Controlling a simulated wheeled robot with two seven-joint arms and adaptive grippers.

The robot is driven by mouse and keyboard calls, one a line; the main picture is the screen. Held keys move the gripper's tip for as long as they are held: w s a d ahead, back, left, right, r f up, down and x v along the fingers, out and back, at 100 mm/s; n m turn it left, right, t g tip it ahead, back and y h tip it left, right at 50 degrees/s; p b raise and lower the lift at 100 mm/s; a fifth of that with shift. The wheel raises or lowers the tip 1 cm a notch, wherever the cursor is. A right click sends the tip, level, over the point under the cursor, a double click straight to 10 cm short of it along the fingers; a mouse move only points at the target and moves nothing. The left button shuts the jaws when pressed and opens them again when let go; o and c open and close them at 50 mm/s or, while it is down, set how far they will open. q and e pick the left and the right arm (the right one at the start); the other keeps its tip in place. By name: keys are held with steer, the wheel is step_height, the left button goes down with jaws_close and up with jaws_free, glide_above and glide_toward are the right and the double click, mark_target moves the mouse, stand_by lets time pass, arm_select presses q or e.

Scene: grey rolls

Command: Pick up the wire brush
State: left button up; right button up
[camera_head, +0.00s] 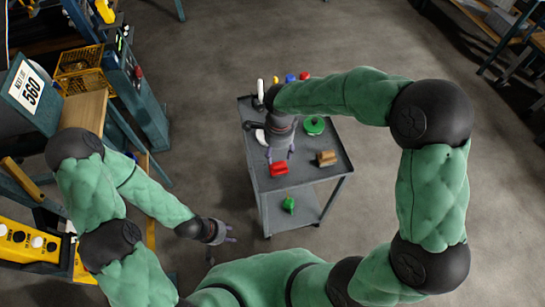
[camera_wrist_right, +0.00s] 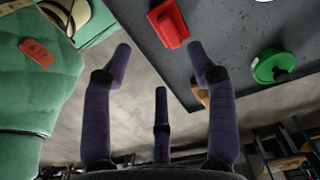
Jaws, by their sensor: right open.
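A small brown, wooden-looking block (camera_head: 326,158), which appears to be the wire brush, lies on the right part of the grey cart's top (camera_head: 308,177). In the right wrist view the brown thing (camera_wrist_right: 202,97) is mostly hidden behind a finger. My right gripper (camera_head: 281,154) points down over the cart, left of the brown block and beside the red object. In the wrist view my right gripper (camera_wrist_right: 163,62) has its fingers spread, with nothing between them. My left gripper (camera_head: 226,240) is off the cart, low at the left, with fingers apart and empty.
A red object (camera_head: 279,168) and a round green object (camera_head: 314,125) lie near the brown block. Several small coloured items line the cart's far edge. Another green item (camera_head: 289,204) sits on the lower shelf. A yellow crate (camera_head: 82,72) stands at the left. The floor right of the cart is clear.

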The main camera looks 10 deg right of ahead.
mark_target(279, 164)
steer(key=shift+w+r, duration=0.2)
steer(key=shift+w, duration=0.15)
step_height(279, 164, down, 6)
steer(key=shift+s+d+r+b, duration=0.1)
steer(key=shift+r+b, duration=0.15)
steer(key=shift+b, duration=0.75)
steer(key=f, duration=0.1)
steer(key=f+b, duration=0.1)
steer(key=f, duration=0.1)
steer(key=f+b, duration=0.1)
steer(key=shift+d+f, duration=0.25)
steer(key=shift+f, duration=0.15)
arm_select(q)
steer(key=f, duration=0.3)
steer(key=shift+w+a+f, duration=0.1)
steer(key=shift+w+f, duration=0.1)
steer(key=shift+f, duration=0.15)
arm_select(e)
jaws_close()
